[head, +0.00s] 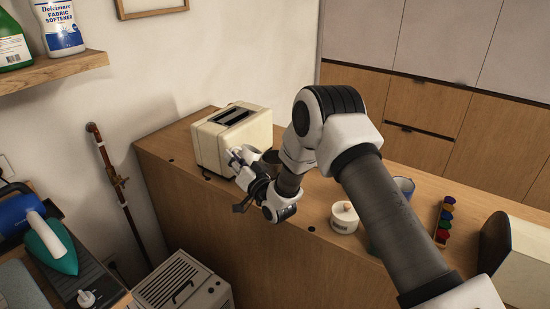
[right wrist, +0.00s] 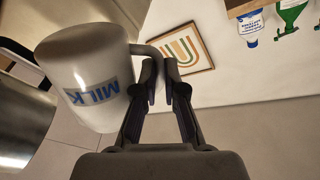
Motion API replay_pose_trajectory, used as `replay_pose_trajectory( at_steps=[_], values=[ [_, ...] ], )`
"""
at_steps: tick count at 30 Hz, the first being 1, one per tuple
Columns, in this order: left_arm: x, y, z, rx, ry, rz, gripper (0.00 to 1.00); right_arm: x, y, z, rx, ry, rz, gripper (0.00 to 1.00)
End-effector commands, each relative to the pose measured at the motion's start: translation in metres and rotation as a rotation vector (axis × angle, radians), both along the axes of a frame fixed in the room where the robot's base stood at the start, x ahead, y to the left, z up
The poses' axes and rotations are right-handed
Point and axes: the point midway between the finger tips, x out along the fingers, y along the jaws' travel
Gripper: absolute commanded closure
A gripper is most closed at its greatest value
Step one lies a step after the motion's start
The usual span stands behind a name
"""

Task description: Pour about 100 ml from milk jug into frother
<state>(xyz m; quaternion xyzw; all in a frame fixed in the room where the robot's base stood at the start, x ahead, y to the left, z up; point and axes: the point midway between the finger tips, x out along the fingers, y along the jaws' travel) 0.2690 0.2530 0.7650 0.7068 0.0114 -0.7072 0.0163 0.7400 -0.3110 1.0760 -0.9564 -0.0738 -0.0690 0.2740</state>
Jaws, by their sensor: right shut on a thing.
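The milk jug (right wrist: 88,55) is a white mug-like vessel with blue MILK lettering, seen large at the left of the right wrist view. My right gripper (right wrist: 160,80) is shut on its handle. The wrist picture is turned over, and I cannot tell the jug's exact tilt. My left gripper is not in view.
A cream toaster (head: 214,146) stands behind my gripper on the wooden counter (head: 170,153). A white lidded pot (head: 344,217), a blue cup (head: 404,185) and a row of coloured capsules (head: 445,220) stand to the right. My right arm crosses above them.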

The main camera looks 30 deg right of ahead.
Motion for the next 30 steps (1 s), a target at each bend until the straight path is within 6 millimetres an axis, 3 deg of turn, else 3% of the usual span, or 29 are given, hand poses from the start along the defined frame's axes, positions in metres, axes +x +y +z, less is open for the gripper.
replay_pose_trajectory(
  at_steps=[11, 22, 30],
  values=[
    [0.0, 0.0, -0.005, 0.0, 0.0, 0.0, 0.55, 0.001, 0.006, -0.006, -0.048, 0.007, 0.001, 1.0],
    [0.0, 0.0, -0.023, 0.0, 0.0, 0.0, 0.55, 0.008, 0.04, -0.042, -0.412, 0.069, 0.0, 1.0],
    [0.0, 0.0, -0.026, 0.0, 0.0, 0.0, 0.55, 0.01, 0.05, -0.055, -0.567, 0.097, -0.001, 1.0]
  ],
)
